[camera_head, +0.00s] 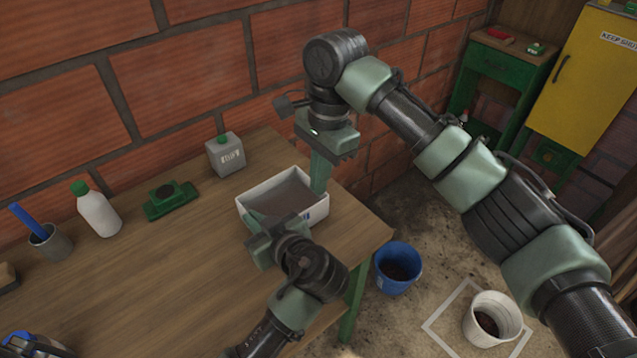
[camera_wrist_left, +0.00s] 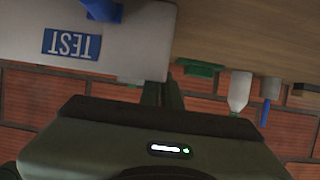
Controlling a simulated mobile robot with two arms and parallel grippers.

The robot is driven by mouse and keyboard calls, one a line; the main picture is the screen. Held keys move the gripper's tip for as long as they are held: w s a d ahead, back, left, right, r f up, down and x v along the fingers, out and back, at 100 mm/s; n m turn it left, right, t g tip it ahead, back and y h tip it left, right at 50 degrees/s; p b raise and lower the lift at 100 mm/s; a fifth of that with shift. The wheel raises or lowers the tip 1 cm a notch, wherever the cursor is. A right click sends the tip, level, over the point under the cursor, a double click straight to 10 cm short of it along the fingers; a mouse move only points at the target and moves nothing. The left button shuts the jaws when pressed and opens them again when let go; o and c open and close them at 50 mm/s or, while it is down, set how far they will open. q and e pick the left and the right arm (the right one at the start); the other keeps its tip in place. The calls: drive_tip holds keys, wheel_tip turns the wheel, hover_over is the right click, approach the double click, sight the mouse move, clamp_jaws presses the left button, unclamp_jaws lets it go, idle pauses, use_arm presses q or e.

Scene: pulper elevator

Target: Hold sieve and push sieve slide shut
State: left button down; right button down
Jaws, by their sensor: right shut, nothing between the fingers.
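The sieve is a white open box (camera_head: 316,222) with a dark grey inside, standing near the table's right end. In the left wrist view its side (camera_wrist_left: 120,55) shows upside down with a blue "TEST" label (camera_wrist_left: 72,44). A blue part (camera_wrist_left: 102,10), perhaps the slide, shows at the top edge of that view. My left gripper (camera_head: 255,222) is at the box's near left corner, its fingers close together on the wall; the box partly hides them. My right gripper (camera_head: 320,178) points down, shut and empty, its tips at the box's right back side.
On the wooden table (camera_head: 170,265) stand a grey tin (camera_head: 226,155), a green scale-like device (camera_head: 170,200), a white bottle (camera_head: 97,212) and a grey cup (camera_head: 48,243) with a blue tool. A blue bucket (camera_head: 397,268) and a white bucket (camera_head: 493,318) stand on the floor. A brick wall is behind.

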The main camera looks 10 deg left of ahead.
use_arm(q)
drive_tip(key=c, duration=1.6)
unclamp_jaws()
drive_tip(key=shift+f, duration=0.2)
drive_tip(key=shift+o, duration=0.2)
drive_tip(key=shift+a, duration=0.1)
drive_tip(key=shift+r, duration=0.1)
drive_tip(key=v, duration=0.7)
drive_tip(key=shift+s+d, duration=0.1)
drive_tip(key=shift+d, duration=0.2)
